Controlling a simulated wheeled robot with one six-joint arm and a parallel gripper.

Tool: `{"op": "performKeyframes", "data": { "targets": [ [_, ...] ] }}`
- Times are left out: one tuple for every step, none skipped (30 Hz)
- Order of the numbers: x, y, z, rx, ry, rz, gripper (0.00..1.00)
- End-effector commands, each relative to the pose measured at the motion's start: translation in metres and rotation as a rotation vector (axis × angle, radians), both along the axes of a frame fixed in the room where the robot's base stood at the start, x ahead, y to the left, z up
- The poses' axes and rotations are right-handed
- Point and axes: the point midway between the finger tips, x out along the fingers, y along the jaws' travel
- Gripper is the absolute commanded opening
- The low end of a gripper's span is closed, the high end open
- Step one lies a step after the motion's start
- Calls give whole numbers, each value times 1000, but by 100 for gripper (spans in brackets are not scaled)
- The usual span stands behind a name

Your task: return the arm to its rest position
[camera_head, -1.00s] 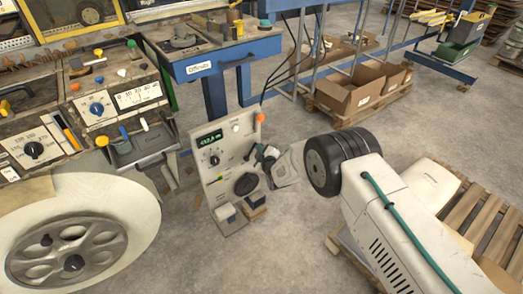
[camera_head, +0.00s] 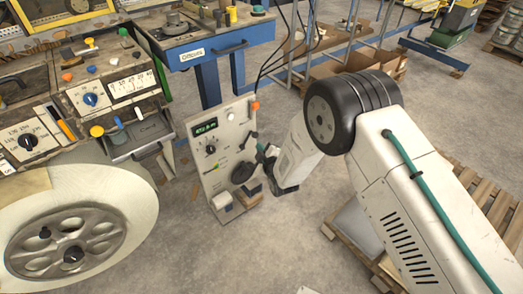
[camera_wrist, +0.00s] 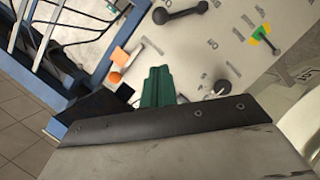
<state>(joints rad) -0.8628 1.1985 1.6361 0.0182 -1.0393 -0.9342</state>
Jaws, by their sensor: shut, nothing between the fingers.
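My arm (camera_head: 420,205) reaches in from the lower right of the head view, bent at its black-ringed joint (camera_head: 350,110). The pale forearm (camera_head: 298,150) slopes down from that joint. My gripper (camera_head: 266,156), with green fingers, is close to the right edge of an upright control panel (camera_head: 208,165); I cannot tell if it touches. In the wrist view the green fingers (camera_wrist: 157,87) are together, with nothing seen between them. The pale panel face (camera_wrist: 230,55), with a dark handle, numbers and a green-yellow knob, fills the area beyond them.
A large pale drum (camera_head: 75,235) and a machine console (camera_head: 85,95) stand at left. A blue workbench (camera_head: 215,50) is behind the panel. Cardboard boxes (camera_head: 375,60) lie at the back, and a wooden pallet (camera_head: 490,195) is at right. Floor in front of the panel is clear.

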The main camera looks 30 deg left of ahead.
Motion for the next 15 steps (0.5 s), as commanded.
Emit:
{"op": "performKeyframes", "data": {
  "targets": [
    [-3, -4, 1, -1, 1, 1, 0],
    [-5, -5, 1, -1, 1, 0, 0],
    [-6, -7, 2, -1, 1, 1, 0],
    [-6, -7, 3, -1, 1, 1, 0],
    [-7, -8, 3, 0, 0, 0, 0],
    [-7, -8, 3, 0, 0, 0, 0],
    [-8, -9, 3, 0, 0, 0, 0],
    [-8, -9, 3, 1, 0, 1, 0],
    [-8, -9, 3, 1, 0, 1, 0],
    [-8, -9, 3, 1, 0, 1, 0],
    [-8, -9, 3, 1, 0, 1, 0],
    [-7, -9, 3, 0, 0, 0, 0],
    [-8, -8, 3, 1, 0, 1, 0],
    [-8, -8, 3, 0, 0, 0, 0],
    [-7, -8, 3, 1, 0, 1, 0]
  ]
}}
